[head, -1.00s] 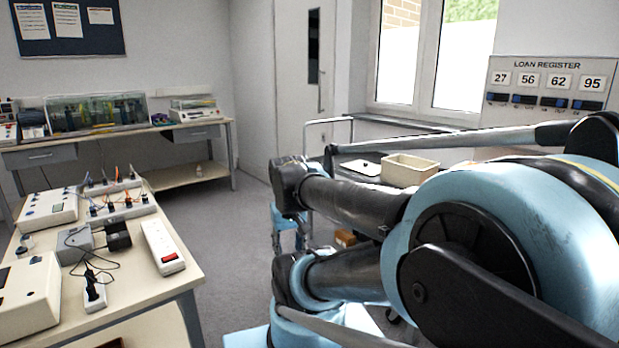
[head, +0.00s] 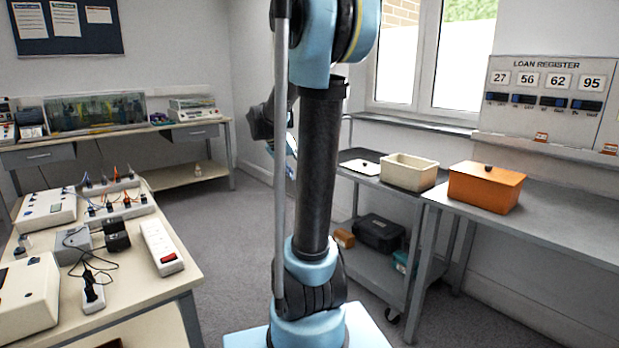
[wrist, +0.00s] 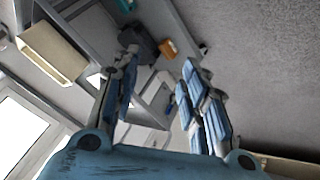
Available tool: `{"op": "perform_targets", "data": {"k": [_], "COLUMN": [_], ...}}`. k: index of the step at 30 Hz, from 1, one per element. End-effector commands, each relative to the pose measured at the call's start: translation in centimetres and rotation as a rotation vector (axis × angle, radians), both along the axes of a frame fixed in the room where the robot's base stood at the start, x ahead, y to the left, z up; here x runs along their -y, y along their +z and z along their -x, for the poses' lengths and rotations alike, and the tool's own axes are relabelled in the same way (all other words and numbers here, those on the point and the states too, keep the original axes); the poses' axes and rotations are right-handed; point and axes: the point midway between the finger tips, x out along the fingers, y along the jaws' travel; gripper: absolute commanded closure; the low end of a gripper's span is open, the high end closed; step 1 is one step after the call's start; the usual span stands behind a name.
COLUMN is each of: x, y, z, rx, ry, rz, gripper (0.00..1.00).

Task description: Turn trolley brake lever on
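The grey trolley (head: 352,245) stands under the window, right of my arm in the head view. Its lower shelf and a dark caster (head: 392,318) show, but I cannot make out the brake lever. The trolley's frame (wrist: 185,28) also shows tilted in the wrist view. In the head view my gripper is mostly hidden behind my upright arm.
A cream bin (head: 409,171) and a white lid (head: 360,167) lie on the trolley top; a black case (head: 379,232) sits below. An orange box (head: 486,187) stands on the right bench (head: 560,215). A cluttered table (head: 160,283) is at left. Floor between is clear.

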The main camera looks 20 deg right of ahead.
Motion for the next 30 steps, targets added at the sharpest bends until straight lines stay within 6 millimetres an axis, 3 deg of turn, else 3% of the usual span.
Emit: {"op": "perform_targets", "data": {"k": [3,14,23,30], "x": [1.1,3.9,5.7,6.7], "y": [0.5,0.1,-2.0,-4.8], "z": [-4.2,-15.8,-24.8,-31.4], "rx": [0.04,0.178,0.313,0.431], "ry": [-0.045,-0.173,-0.259,-0.313], "rz": [0.047,0.187,0.297,0.38], "gripper": [0.6,0.6,0.6,0.6]}}
